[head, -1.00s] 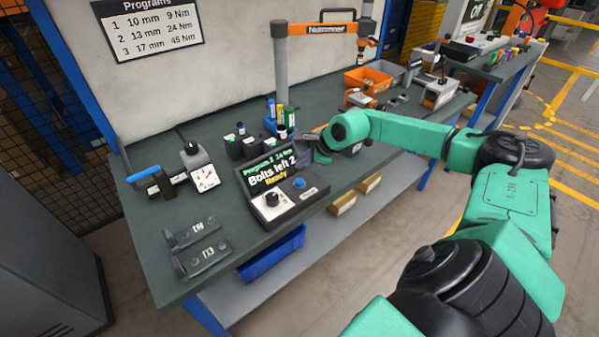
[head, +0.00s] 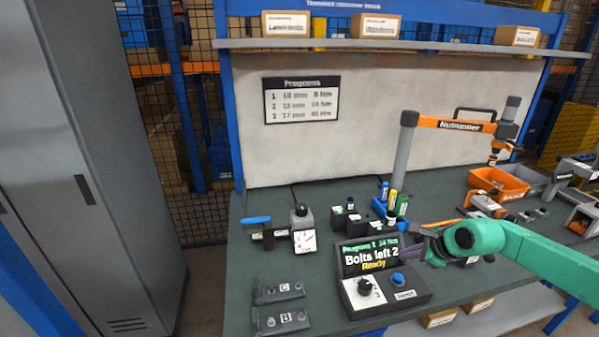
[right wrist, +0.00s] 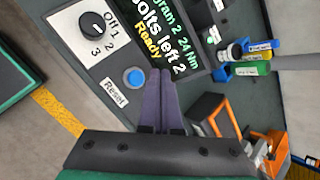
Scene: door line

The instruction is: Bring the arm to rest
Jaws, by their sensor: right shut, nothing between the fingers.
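My right arm (head: 555,258) is green and reaches in from the right over the bench. Its gripper (head: 428,240) is beside the right edge of the controller's screen. In the right wrist view the two purple fingers (right wrist: 161,75) lie together, shut and empty, in front of the controller (right wrist: 115,60). In the head view the controller (head: 408,297) has a knob, a blue button and a screen reading "Bolts left 2" and "Ready". Whether the fingers touch it I cannot tell. My left gripper is out of view.
Small bottles (head: 393,200) stand close behind the gripper. An orange bin (head: 498,184) and the nutrunner arm (head: 455,125) are at the right. Holders marked C (head: 280,291) and B (head: 281,320) lie front left. A grey cabinet (head: 90,160) stands left of the bench.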

